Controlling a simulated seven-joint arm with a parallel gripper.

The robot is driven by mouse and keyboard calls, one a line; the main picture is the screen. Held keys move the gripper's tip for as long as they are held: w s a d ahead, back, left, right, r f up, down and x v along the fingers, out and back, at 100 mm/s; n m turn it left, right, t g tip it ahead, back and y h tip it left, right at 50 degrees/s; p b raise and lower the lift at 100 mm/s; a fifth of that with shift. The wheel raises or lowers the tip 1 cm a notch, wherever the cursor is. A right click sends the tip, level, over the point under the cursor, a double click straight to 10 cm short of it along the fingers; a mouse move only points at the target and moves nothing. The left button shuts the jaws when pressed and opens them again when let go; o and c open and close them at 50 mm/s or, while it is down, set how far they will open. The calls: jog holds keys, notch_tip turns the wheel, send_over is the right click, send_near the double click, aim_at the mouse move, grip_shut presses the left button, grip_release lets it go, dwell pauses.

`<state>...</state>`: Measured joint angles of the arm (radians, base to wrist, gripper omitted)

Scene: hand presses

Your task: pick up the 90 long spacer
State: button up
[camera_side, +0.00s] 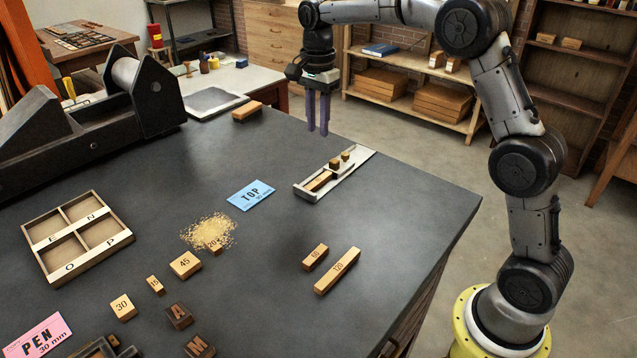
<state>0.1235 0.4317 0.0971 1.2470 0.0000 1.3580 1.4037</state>
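I cannot read a 90 on any block. A spacer that looks marked 60 (315,257) and a longer one marked 120 (337,271) lie side by side on the dark table at the right. A wooden block (319,181) and two small pieces lie in the pale metal tray (309,194), with no readable numbers. A brown block (247,112) with no readable mark lies near the back edge. My gripper (317,130) hangs above the table's far edge, behind the tray, fingers pointing down. Its purple fingers are apart, with nothing between them.
Blocks marked 45 (185,264), 30 (123,307) and several smaller ones lie front left. Sawdust (208,232) partly surrounds a block marked 20. The right front is clear.

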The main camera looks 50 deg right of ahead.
aim_at(318, 180)
notch_tip(318, 180, down, 14)
jog(key=shift+s+f, duration=0.1)
jog(key=shift+s, duration=0.05)
grip_shut()
dwell(0.5)
